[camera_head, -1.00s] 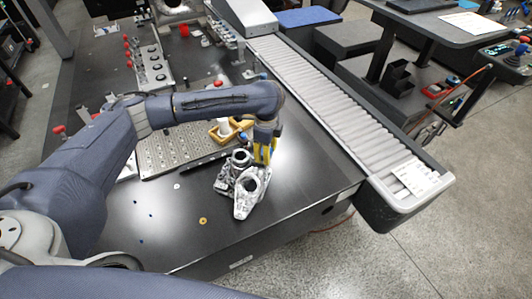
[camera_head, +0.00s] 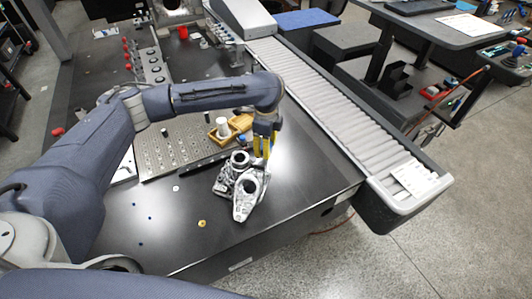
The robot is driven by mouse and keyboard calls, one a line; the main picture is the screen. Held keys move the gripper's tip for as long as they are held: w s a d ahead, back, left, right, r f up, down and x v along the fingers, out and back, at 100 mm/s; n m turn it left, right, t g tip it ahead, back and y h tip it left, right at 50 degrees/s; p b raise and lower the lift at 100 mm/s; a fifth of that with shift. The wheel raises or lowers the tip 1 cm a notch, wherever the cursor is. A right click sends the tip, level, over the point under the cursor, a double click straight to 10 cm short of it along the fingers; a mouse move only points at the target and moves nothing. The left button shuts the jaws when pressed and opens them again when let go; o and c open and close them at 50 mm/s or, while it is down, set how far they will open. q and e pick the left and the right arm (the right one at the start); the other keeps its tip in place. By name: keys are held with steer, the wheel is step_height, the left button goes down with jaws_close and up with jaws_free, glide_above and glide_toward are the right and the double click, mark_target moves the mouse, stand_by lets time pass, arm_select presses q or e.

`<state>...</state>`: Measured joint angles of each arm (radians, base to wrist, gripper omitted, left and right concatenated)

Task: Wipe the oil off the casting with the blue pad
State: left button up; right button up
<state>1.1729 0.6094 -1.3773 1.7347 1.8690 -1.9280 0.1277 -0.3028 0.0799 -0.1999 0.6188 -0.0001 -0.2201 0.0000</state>
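The casting (camera_head: 244,199) is a shiny grey metal part with two round bores, lying on the dark table top. My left arm reaches in from the left, and its gripper (camera_head: 264,152) points down with yellow fingers just behind and right of the casting's upper bore. Its fingertips are small and close to the casting, so I cannot tell whether they touch it or hold anything. I cannot make out the blue pad or any oil film on the casting. My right gripper is not in view.
A perforated metal plate (camera_head: 165,154) lies behind the casting, with a wooden tray (camera_head: 241,122) and white cylinder (camera_head: 222,127) at its right end. A roller conveyor (camera_head: 330,110) runs along the right. A brass ring (camera_head: 202,223) lies in front. The front table area is mostly clear.

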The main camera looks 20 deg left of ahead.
arm_select(q)
steer(key=shift+r, duration=2.65)
